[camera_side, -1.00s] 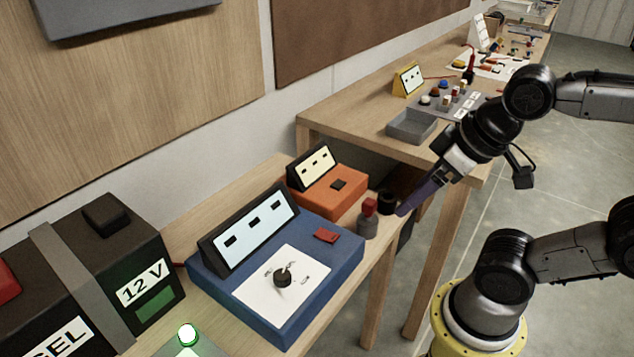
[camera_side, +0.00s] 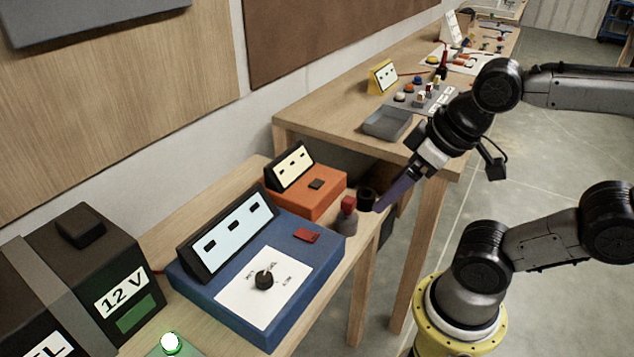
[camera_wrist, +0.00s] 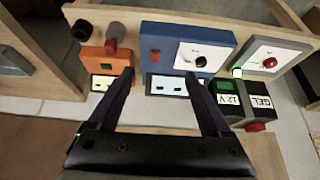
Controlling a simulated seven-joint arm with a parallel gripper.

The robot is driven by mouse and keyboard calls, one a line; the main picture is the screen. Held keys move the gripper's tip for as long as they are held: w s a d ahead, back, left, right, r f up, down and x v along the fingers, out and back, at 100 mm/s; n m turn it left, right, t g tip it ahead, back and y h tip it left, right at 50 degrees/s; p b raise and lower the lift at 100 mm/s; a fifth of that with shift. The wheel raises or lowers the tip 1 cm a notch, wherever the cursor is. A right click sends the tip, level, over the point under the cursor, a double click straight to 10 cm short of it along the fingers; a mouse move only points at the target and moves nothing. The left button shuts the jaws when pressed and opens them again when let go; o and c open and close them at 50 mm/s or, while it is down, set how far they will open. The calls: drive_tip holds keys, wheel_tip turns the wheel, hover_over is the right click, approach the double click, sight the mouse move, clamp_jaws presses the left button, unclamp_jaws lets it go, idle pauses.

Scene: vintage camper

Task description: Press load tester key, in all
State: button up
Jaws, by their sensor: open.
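A blue box (camera_side: 205,285) stands on the near bench with a tilted display (camera_side: 232,232), a white dial card (camera_side: 290,265) with a black knob (camera_side: 264,279), and a flat red key (camera_side: 306,236). It also shows in the wrist view (camera_wrist: 147,40), with its red key (camera_wrist: 155,57). A smaller orange box (camera_side: 325,200) beside it has its own display and a dark key (camera_side: 316,184). I see no name on either box. My gripper (camera_side: 380,207) is open and empty near the bench edge; in the wrist view its fingers (camera_wrist: 160,75) are spread apart.
A red-topped grey post (camera_side: 347,215) and a black cylinder (camera_side: 366,198) stand near my gripper. A 12 V battery (camera_side: 130,255) and a green lamp (camera_side: 170,344) sit near the blue box. A grey tray (camera_side: 387,125) lies on the farther table.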

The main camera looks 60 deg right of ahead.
clamp_jaws()
idle(1.5)
